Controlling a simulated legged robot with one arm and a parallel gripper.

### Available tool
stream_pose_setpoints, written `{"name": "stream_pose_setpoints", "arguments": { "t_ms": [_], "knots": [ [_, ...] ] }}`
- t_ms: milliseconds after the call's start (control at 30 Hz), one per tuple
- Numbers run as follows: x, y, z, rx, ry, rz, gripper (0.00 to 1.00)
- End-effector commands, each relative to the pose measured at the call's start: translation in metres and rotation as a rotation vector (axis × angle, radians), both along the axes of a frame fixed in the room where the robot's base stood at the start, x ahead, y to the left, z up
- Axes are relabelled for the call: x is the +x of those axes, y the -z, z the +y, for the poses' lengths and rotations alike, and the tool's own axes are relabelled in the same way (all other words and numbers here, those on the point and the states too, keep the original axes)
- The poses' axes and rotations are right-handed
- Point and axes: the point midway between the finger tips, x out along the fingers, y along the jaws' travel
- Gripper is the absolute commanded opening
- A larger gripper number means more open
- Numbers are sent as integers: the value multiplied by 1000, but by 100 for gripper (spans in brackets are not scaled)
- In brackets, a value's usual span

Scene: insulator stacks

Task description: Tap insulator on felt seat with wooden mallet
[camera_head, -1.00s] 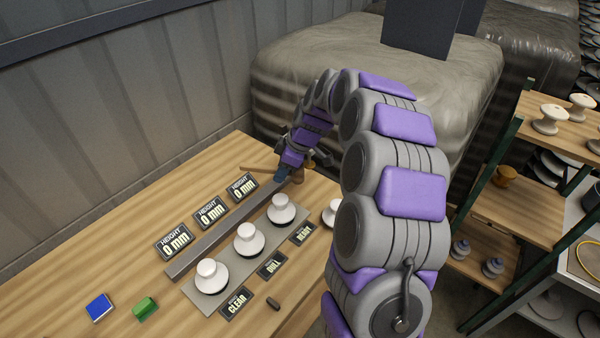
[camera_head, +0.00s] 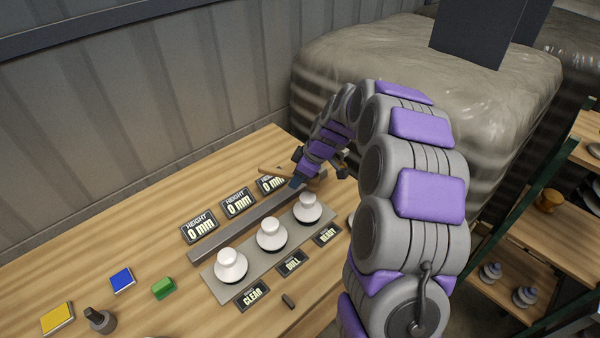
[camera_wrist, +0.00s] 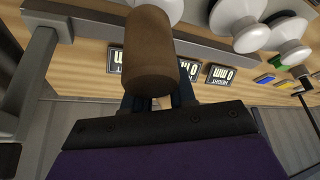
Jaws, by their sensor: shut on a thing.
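My gripper (camera_head: 297,183) is at the far end of the row, shut on the wooden mallet. The mallet's tan handle (camera_head: 272,169) shows beside the jaws, partly hidden. In the wrist view the brown mallet head (camera_wrist: 149,52) fills the middle, in front of the jaws, with white insulators (camera_wrist: 240,22) beyond it. The mallet appears apart from the insulators, though the exact gap cannot be told.
Several displays reading 0 mm (camera_head: 201,226) stand behind a grey bar (camera_head: 232,234). Blue (camera_head: 122,280), green (camera_head: 163,288) and yellow (camera_head: 57,318) blocks and a dark-handled object (camera_head: 100,320) lie left. A shelf (camera_head: 490,250) stands right.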

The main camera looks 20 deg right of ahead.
Motion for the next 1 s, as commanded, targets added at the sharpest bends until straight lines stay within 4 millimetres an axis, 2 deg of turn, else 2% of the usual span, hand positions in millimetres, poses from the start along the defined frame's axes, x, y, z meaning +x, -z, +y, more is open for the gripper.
{"name": "stream_pose_setpoints", "arguments": {
  "t_ms": [133,500,900,1000],
  "knots": [
    [-1,1,5,-3,-4,0,0],
    [0,6,-10,10,-1,-2,0],
    [0,27,4,-1,-3,0,0],
    [0,24,2,0,-2,0,0]
  ]
}}
